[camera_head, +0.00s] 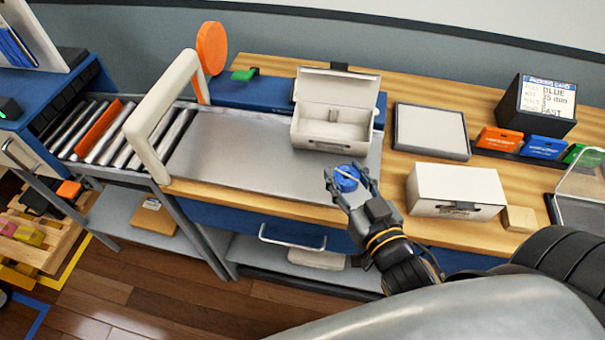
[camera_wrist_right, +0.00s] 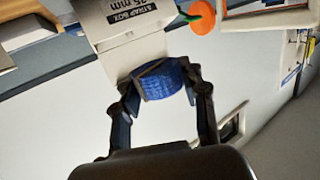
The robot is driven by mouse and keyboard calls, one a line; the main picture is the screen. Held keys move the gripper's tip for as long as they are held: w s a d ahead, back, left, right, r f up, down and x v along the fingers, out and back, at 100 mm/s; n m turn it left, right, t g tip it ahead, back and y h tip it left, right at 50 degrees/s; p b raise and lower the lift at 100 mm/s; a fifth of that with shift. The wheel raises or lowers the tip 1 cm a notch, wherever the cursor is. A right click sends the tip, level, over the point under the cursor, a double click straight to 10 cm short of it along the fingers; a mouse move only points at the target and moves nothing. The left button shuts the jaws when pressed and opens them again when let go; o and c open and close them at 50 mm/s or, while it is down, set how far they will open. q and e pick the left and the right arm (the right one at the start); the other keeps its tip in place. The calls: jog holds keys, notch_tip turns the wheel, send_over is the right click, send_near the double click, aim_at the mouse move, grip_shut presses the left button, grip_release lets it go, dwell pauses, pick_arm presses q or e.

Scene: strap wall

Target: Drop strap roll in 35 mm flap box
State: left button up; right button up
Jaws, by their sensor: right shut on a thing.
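My right gripper (camera_head: 349,174) is shut on the blue strap roll (camera_head: 346,181), just in front of the open white box in the head view. The roll also shows between the fingers in the right wrist view (camera_wrist_right: 164,79). The white flap box (camera_head: 312,134) stands on the grey plate with its lid raised at the back. In the right wrist view a white box (camera_wrist_right: 114,36) bears the print "STRAP BOX 35 mm", beyond the roll. The roll is outside the box; whether it touches the wall I cannot tell. My left gripper is not in view.
A closed white box (camera_head: 455,190) and a wooden block (camera_head: 519,219) stand right of my gripper. Behind are a pale flat panel (camera_head: 432,131), a dark holder with a blue-text card (camera_head: 547,98), and coloured cards (camera_head: 543,147). The grey plate (camera_head: 230,150) left of the box is clear.

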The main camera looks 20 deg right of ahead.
aim_at(311, 182)
jog(key=w+f+b, duration=0.1)
jog(key=w+f, duration=0.1)
jog(key=w, duration=0.1)
jog(key=w+a+f+b, duration=0.1)
jog(key=w+f, duration=0.1)
jog(key=w, duration=0.1)
jog(key=w+a+f+b, duration=0.1)
jog(key=w+f, duration=0.1)
jog(key=shift+w+a+f, duration=0.15)
jog(key=shift+w+f, duration=0.65)
jog(key=shift+f, duration=0.1)
jog(key=f, duration=0.3)
jog(key=shift+w+a+f, duration=0.15)
jog(key=shift+w+f, duration=0.05)
jog(key=shift+f, duration=0.1)
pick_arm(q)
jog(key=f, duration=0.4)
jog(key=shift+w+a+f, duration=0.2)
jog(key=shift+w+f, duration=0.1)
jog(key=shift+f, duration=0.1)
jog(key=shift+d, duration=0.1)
pick_arm(e)
jog(key=shift+f, duration=0.2)
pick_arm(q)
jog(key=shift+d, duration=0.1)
pick_arm(e)
jog(key=o, duration=1.1)
jog(key=shift+c, duration=0.2)
